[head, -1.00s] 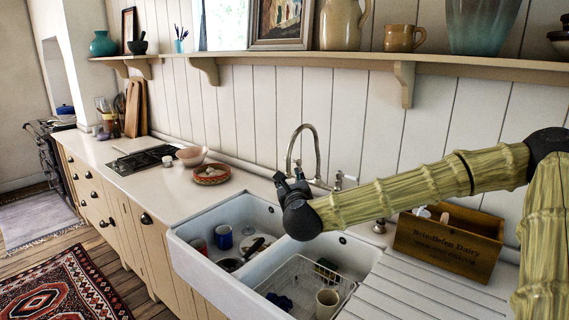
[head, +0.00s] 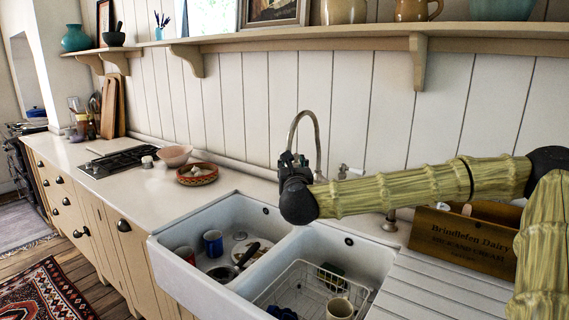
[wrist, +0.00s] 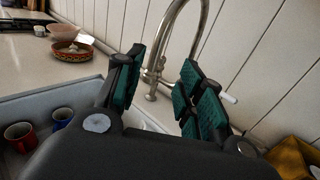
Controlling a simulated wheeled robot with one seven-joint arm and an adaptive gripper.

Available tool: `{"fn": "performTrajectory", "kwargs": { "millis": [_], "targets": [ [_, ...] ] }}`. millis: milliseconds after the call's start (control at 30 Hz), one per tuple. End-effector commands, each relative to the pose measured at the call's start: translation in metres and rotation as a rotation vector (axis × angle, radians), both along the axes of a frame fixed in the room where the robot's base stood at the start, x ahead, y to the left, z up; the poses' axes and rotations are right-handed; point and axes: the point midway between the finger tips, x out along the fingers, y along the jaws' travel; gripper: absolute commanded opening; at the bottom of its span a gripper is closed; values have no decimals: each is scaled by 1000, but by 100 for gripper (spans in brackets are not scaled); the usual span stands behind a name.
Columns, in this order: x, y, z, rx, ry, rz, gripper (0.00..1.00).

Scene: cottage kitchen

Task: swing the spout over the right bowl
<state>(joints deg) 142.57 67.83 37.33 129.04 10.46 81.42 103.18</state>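The metal tap's gooseneck spout (head: 316,127) rises behind the double sink, near the divider between its bowls. It also shows in the wrist view (wrist: 173,22), arching out of the top edge. My gripper (head: 290,160) is at the spout, above the back of the sink. In the wrist view my gripper (wrist: 160,85) is open, with dark green pads either side of the tap's lower part; I cannot tell whether they touch it. The right bowl (head: 378,262) holds a wire rack and a cream mug. My gripper partly hides the spout's outlet end in the head view.
The left bowl (head: 180,235) holds a red mug, a blue mug (head: 213,243) and a dark pan. A wooden crate (head: 460,240) stands right, behind the ribbed drainer. The panelled wall is close behind the tap; a shelf runs above.

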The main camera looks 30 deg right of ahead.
Motion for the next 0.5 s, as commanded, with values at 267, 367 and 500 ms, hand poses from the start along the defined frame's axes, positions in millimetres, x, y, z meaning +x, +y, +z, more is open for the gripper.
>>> {"fn": "performTrajectory", "kwargs": {
  "millis": [267, 367, 500],
  "targets": [
    [17, -3, -2, -1, 2, 6, 38],
    [30, -10, -2, -1, 2, 6, 38],
    [50, -22, -2, -3, 1, 4, 38]
  ]
}}
